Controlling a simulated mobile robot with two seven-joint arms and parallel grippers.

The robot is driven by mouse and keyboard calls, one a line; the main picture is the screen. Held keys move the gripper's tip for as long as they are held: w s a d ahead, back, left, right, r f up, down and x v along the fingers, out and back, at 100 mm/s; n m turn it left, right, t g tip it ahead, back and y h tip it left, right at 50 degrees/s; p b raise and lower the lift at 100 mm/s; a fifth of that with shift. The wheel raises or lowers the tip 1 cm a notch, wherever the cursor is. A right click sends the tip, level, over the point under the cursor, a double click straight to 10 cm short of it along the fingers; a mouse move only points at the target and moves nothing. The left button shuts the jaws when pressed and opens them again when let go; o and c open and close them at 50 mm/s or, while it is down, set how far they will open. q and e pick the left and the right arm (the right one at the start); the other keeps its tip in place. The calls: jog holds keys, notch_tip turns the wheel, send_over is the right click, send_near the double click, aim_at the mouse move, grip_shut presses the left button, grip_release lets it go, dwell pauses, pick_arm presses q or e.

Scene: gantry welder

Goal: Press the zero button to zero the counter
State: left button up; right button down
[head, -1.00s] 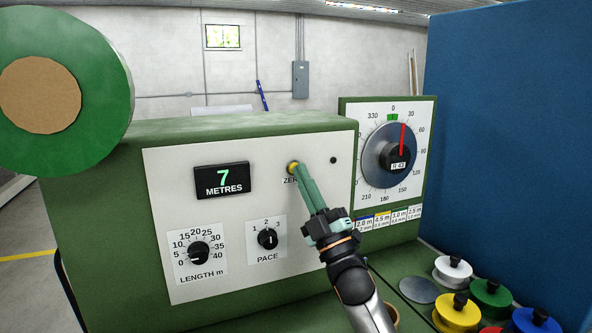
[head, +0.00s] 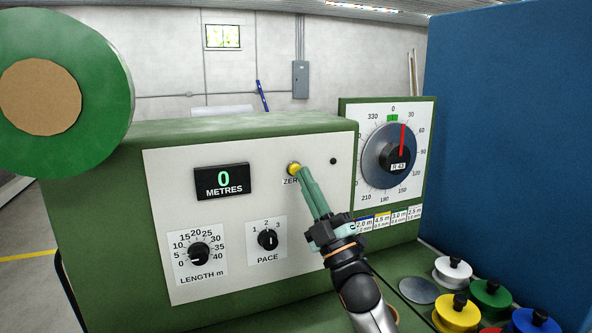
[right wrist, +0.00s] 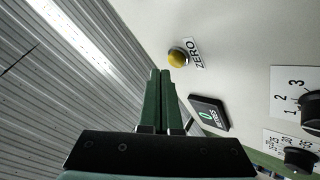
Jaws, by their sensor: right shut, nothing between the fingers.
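The yellow zero button (head: 294,168) sits on the white panel, above the partly hidden word ZERO. My right gripper (head: 303,178) is shut and empty, its green fingertips just below and right of the button in the head view. In the right wrist view the button (right wrist: 177,57) stands out from the panel, and the shut fingertips (right wrist: 166,74) are close to it with a small gap visible. The counter display (head: 222,181) reads 0 METRES; it also shows in the right wrist view (right wrist: 208,114). My left gripper is out of view.
The LENGTH knob (head: 199,253) and PACE knob (head: 268,239) are lower on the panel. A round dial (head: 388,155) with a red pointer stands to the right. Several coloured knobbed discs, one of them yellow (head: 455,312), lie at the lower right. A blue wall (head: 510,130) bounds the right.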

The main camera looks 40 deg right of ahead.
jog(key=shift+s+a, duration=0.25)
jog(key=shift+s, duration=0.55)
jog(key=shift+s+a, duration=0.3)
jog(key=shift+s, duration=0.5)
jog(key=shift+s+a, duration=0.25)
jog(key=shift+s, duration=0.55)
